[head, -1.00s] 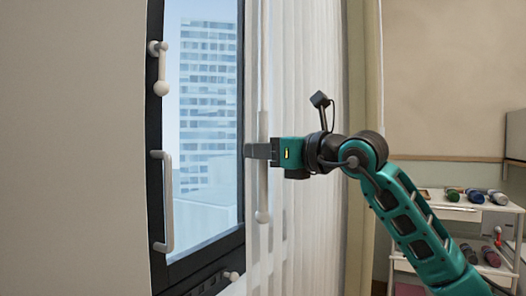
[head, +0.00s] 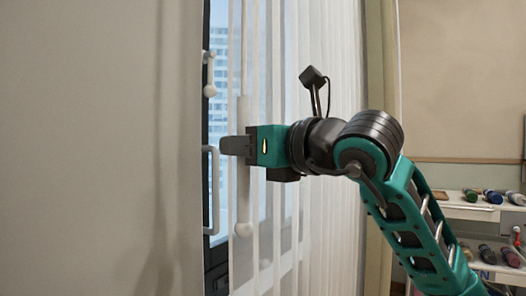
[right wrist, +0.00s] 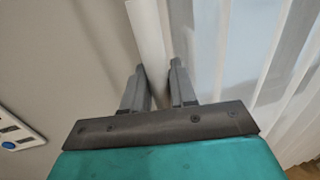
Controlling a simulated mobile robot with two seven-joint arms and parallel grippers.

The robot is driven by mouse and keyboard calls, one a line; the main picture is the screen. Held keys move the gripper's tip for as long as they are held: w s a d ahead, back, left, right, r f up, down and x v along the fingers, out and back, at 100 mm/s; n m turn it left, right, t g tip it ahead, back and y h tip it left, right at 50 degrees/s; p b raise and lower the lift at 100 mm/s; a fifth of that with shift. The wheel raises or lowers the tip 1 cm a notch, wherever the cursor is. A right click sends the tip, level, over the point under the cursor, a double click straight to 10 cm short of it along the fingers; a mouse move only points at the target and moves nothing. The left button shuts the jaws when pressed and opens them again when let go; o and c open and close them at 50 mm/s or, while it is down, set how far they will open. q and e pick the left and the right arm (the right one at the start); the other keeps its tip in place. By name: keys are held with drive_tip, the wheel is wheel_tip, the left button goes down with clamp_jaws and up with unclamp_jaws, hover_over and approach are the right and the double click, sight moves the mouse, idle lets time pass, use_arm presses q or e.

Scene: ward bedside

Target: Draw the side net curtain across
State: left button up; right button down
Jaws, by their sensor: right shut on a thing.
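The side net curtain (head: 318,225) is white and sheer and hangs in folds over most of the window (head: 218,110). A pale draw wand (head: 243,205) with a rounded lower end hangs at the curtain's left edge. My right gripper (head: 236,146) is shut on the wand. In the right wrist view, the wand (right wrist: 148,30) runs down between the two fingers (right wrist: 156,85), with the net on the right. A narrow strip of bare glass and dark frame shows left of the wand. My left gripper is not in view.
A plain wall (head: 90,150) fills the left. A shelf trolley (head: 470,212) with several bottles stands at the right.

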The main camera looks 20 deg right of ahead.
drive_tip(key=s+a, duration=0.1)
drive_tip(key=a, duration=0.1)
drive_tip(key=s+a, duration=0.2)
drive_tip(key=shift+b, duration=0.3)
drive_tip(key=shift+f, duration=0.1)
drive_tip(key=c, duration=1)
unclamp_jaws()
drive_tip(key=shift+s+a, duration=0.1)
drive_tip(key=shift+s, duration=0.05)
drive_tip(key=shift+c, duration=0.2)
drive_tip(key=v, duration=1.3)
